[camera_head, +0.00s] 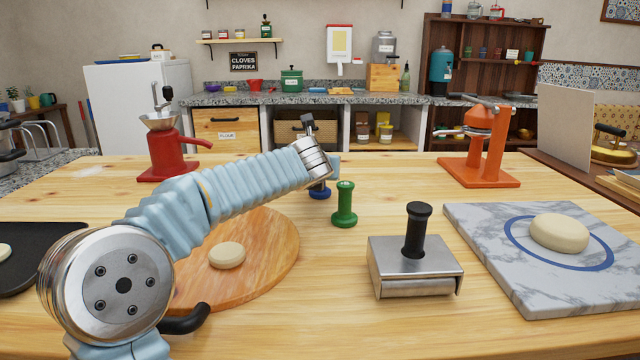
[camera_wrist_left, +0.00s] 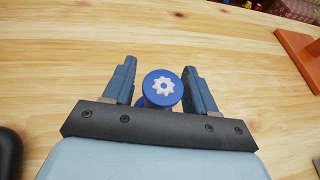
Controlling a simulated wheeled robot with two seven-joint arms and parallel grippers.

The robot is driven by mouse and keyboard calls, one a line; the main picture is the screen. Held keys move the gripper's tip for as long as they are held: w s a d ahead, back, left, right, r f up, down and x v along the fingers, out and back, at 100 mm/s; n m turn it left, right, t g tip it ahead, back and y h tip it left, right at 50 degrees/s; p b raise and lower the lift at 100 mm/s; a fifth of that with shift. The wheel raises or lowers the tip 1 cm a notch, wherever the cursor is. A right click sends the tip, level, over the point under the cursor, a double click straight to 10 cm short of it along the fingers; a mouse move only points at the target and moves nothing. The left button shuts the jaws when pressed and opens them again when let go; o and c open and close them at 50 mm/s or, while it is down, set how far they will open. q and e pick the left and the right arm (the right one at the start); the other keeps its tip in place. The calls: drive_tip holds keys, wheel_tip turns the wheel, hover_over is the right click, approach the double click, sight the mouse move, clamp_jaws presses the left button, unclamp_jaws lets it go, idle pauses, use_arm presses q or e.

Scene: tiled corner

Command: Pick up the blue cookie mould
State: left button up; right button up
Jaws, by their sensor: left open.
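The blue cookie mould (camera_wrist_left: 161,88) stands upright on the wooden table, with a pale flower-shaped mark on its round blue top. In the left wrist view it is between the two fingers of my left gripper (camera_wrist_left: 159,84), which is open, with a gap on each side. In the head view only part of the mould (camera_head: 320,191) shows beneath my left gripper (camera_head: 322,162), whose fingers are mostly hidden by the wrist. A green mould (camera_head: 344,204) stands close by on the right. My right gripper is in neither view.
A round wooden board (camera_head: 272,250) with a dough disc (camera_head: 227,255) lies under my left arm. A metal press with black handle (camera_head: 415,262) and a marble slab (camera_head: 490,262) with dough are to the right. Red (camera_head: 168,150) and orange (camera_head: 486,150) machines stand farther back.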

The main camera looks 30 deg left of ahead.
use_arm(q)
clamp_jaws()
drive_tip(key=shift+r, duration=0.5)
wheel_tip(320, 180, up, 2)
drive_tip(key=shift+r+p, duration=0.25)
drive_tip(key=shift+p, duration=0.2)
drive_tip(key=s+d+r, duration=0.7)
drive_tip(key=d+r, duration=0.2)
drive_tip(key=d, duration=0.3)
drive_tip(key=shift+d+r, duration=0.15)
drive_tip(key=shift+r, duration=0.15)
